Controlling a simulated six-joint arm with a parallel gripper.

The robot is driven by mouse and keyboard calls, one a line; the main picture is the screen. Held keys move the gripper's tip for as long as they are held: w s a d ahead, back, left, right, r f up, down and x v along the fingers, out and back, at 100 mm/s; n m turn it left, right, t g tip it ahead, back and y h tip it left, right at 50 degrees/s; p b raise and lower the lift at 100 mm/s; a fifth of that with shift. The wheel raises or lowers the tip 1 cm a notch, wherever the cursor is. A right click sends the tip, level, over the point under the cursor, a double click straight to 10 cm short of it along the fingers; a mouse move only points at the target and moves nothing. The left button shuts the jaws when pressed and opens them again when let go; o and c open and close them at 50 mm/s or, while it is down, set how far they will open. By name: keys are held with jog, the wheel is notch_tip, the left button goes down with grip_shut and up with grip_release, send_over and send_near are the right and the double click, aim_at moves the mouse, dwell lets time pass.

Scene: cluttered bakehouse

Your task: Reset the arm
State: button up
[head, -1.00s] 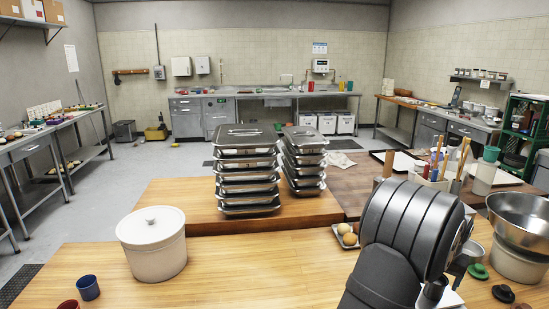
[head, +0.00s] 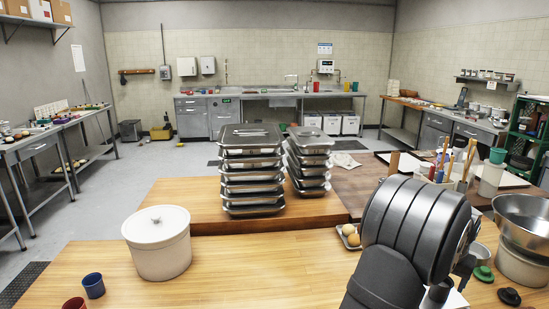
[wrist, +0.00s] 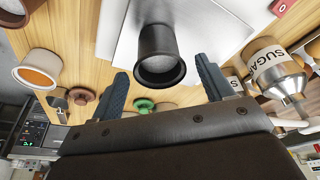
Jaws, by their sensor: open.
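My gripper (wrist: 160,67) is open in the wrist view, its two dark blue-grey fingers spread apart. A black cup (wrist: 158,42) shows in the gap between the fingers, beyond them; I cannot tell how far. No object is visibly held. In the head view my dark arm link fills the lower right and hides the gripper.
In the wrist view a sugar dispenser (wrist: 277,72) is at right, an orange-filled pot (wrist: 40,67) at left. In the head view a lidded white pot (head: 158,245), tray stacks (head: 251,170) and a metal bowl (head: 524,218) surround clear wood at front centre.

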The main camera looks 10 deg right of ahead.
jog(key=v, duration=0.8)
jog(key=shift+r, duration=0.2)
jog(key=x, duration=1.2)
jog(key=shift+f, duration=0.35)
jog(key=r, duration=0.5)
jog(key=shift+s+d, duration=0.1)
jog(key=shift+s, duration=0.15)
jog(key=s+d+r, duration=0.1)
jog(key=s+r, duration=0.6)
jog(key=s, duration=0.4)
jog(key=s+a+f+m, duration=0.1)
jog(key=s+a+f, duration=0.3)
jog(key=s, duration=0.5)
jog(key=s+a+f, duration=0.1)
jog(key=s+a, duration=0.5)
jog(key=s, duration=0.2)
jog(key=w+f, duration=0.2)
jog(key=w, duration=0.1)
jog(key=w+f, duration=0.3)
jog(key=w, duration=0.1)
jog(key=w+d+f, duration=0.1)
jog(key=w+f, duration=0.1)
jog(key=w, duration=0.2)
jog(key=shift+w+f, duration=0.15)
jog(key=shift+f, duration=0.1)
